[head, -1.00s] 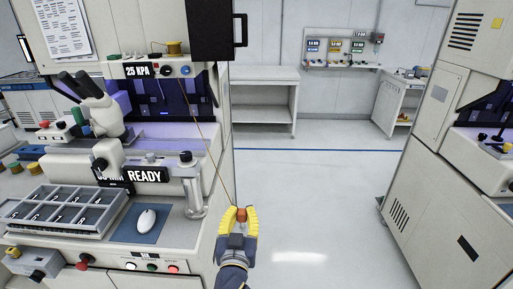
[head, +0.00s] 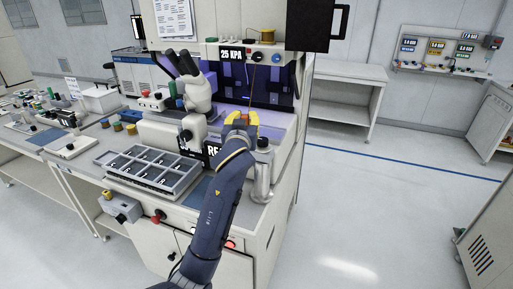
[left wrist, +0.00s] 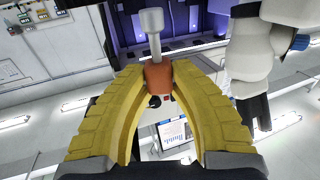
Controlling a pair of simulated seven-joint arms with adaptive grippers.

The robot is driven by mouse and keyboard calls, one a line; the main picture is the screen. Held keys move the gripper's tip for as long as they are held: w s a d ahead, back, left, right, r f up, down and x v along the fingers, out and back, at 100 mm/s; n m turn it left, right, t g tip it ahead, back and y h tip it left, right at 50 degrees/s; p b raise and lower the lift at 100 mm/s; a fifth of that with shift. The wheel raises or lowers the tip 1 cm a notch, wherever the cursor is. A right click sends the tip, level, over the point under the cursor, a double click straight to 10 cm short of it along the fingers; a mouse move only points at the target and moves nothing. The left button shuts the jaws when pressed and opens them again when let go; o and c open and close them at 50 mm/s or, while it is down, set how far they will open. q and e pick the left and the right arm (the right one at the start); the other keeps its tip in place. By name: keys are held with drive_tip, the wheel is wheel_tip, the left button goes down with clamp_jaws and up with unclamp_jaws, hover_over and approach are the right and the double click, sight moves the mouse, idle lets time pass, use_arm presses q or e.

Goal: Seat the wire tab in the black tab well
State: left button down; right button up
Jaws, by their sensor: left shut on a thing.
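My left gripper (head: 241,120), with yellow fingers, is in front of the bonder's purple-lit bay. It is shut on the orange wire tab, which shows between the fingertips in the left wrist view (left wrist: 159,77). A pale grey stem rises from the tab in that view. In the head view a thin wire runs from the yellow spool (head: 262,35) down toward the gripper. The dark bay panel (head: 232,78) lies behind the gripper, apart from it. I cannot tell which dark part is the black tab well. My right gripper is not in view.
A microscope (head: 195,90) stands left of the gripper. A grey compartment tray (head: 108,160) is on the bench at front left. A grey post (head: 263,172) stands below and right of the gripper. A black box (head: 318,22) hangs at upper right.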

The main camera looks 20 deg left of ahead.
use_arm(q)
drive_tip(key=w+a+r+y, duration=0.15)
drive_tip(key=w+r, duration=0.25)
drive_tip(key=r, duration=0.5)
drive_tip(key=w+a+r+n, duration=0.1)
drive_tip(key=w+a+r, duration=0.3)
drive_tip(key=r, duration=0.6)
drive_tip(key=w+a+r, duration=0.1)
drive_tip(key=w+r, duration=0.4)
drive_tip(key=r, duration=0.4)
drive_tip(key=w+d+r, duration=0.1)
drive_tip(key=w+r, duration=0.5)
drive_tip(key=w, duration=0.2)
drive_tip(key=shift+w+d+r, duration=0.15)
drive_tip(key=shift+d, duration=0.15)
drive_tip(key=shift+f, duration=2.35)
drive_tip(key=shift+f, duration=0.3)
drive_tip(key=shift+f, duration=0.8)
drive_tip(key=shift+f, duration=0.75)
